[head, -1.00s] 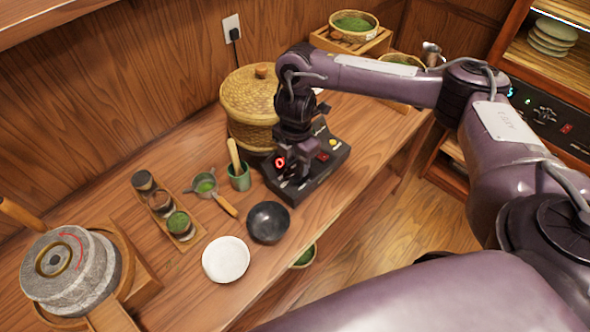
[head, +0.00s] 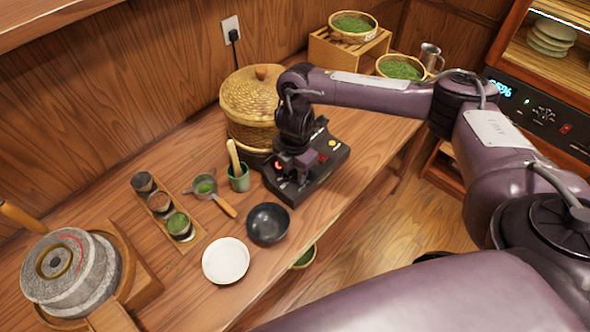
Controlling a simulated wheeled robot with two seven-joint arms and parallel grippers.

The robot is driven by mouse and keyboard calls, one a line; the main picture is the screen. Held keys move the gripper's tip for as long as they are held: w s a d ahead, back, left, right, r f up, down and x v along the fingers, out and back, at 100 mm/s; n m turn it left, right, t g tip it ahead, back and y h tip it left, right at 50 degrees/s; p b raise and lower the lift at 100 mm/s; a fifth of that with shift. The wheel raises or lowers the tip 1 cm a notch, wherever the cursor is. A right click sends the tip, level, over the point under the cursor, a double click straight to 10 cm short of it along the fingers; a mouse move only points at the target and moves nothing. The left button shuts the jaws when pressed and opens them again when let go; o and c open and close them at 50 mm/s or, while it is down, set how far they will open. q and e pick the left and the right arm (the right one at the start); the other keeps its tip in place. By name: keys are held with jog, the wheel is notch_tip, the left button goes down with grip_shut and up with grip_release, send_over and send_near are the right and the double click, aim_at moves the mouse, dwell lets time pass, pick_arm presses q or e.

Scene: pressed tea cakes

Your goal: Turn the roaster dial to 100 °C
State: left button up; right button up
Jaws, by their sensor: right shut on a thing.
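The roaster's black control box (head: 328,163) sits on the wooden counter in front of the lidded woven basket (head: 250,97). It has a yellow button, a red switch and a red-lit display (head: 278,164), which my gripper partly covers; I cannot read its number. My right gripper (head: 293,178) points down onto the left part of the box and is shut on the dial there. The dial itself is hidden behind the fingers and wrist. My left gripper is out of view.
A black bowl (head: 267,223), a white bowl (head: 226,260), a green whisk cup (head: 239,178) and a strainer (head: 206,188) stand close left of the box. A stone mill (head: 68,273) is at far left. Baskets of green leaf (head: 400,68) stand at the back right.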

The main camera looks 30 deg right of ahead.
jog(key=m+p, duration=0.4)
jog(key=shift+r, duration=0.25)
jog(key=m+p, duration=0.4)
jog(key=m, duration=0.1)
jog(key=shift+m+p, duration=0.3)
jog(key=m+p, duration=0.1)
jog(key=m, duration=0.1)
jog(key=shift+f+m, duration=0.15)
jog(key=shift+m, duration=1.95)
jog(key=o, duration=0.7)
